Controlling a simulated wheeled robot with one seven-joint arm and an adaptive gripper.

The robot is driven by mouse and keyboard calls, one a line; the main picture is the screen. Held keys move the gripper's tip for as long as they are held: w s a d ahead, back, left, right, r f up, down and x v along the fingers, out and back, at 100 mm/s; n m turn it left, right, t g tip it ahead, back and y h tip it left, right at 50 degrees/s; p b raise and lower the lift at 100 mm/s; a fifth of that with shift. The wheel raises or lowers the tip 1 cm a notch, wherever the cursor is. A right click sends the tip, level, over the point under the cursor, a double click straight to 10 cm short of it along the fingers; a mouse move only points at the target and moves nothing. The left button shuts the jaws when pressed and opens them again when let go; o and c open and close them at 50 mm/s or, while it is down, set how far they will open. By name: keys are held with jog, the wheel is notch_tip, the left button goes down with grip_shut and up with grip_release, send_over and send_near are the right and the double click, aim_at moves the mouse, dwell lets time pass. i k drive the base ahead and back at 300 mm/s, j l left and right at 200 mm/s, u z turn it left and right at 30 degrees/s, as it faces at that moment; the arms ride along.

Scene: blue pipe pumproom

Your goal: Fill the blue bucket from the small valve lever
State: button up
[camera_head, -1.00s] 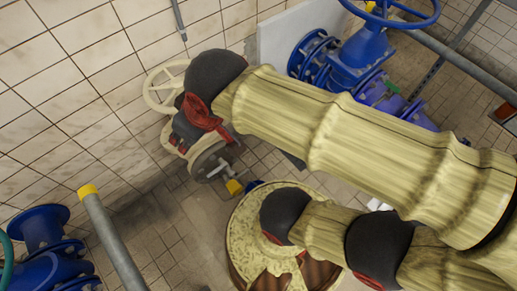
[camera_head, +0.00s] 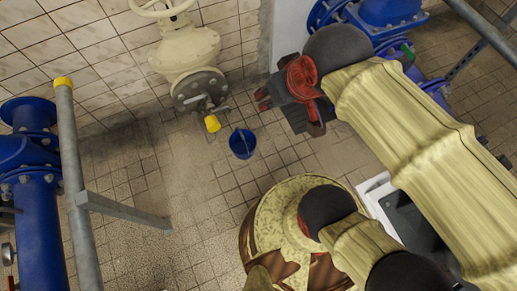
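The blue bucket (camera_head: 242,144) stands upright on the tiled floor, a little right of and below the cream valve. A small lever with a yellow end (camera_head: 212,123) sticks out from the grey flange (camera_head: 199,91) of that valve. My gripper (camera_head: 281,107) is to the right of the lever and up and right of the bucket in the picture, apart from both. It looks dark with red parts. Its fingers are small and dark here, so their opening is unclear. I cannot see whether water is in the bucket or flowing from the outlet.
The cream valve body (camera_head: 188,52) with its handwheel (camera_head: 163,9) is by the tiled wall. A grey rail with a yellow cap (camera_head: 73,170) and blue pipes (camera_head: 38,200) stand at the left. Blue pipework (camera_head: 385,12) is at the upper right. Floor left of the bucket is clear.

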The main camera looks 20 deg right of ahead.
aim_at(205, 95)
jog(key=i+j, duration=0.75)
jog(key=k+j, duration=0.3)
jog(key=k, duration=0.15)
jog(key=k+j, duration=0.25)
jog(key=k, duration=0.2)
jog(key=k+j, duration=0.3)
jog(key=k, duration=0.15)
jog(key=k+j, duration=0.25)
jog(key=k, duration=0.2)
jog(key=i+l+u, duration=0.2)
jog(key=i+l, duration=0.65)
jog(key=i+l+u, duration=0.15)
jog(key=i+l, duration=0.7)
jog(key=l, duration=0.15)
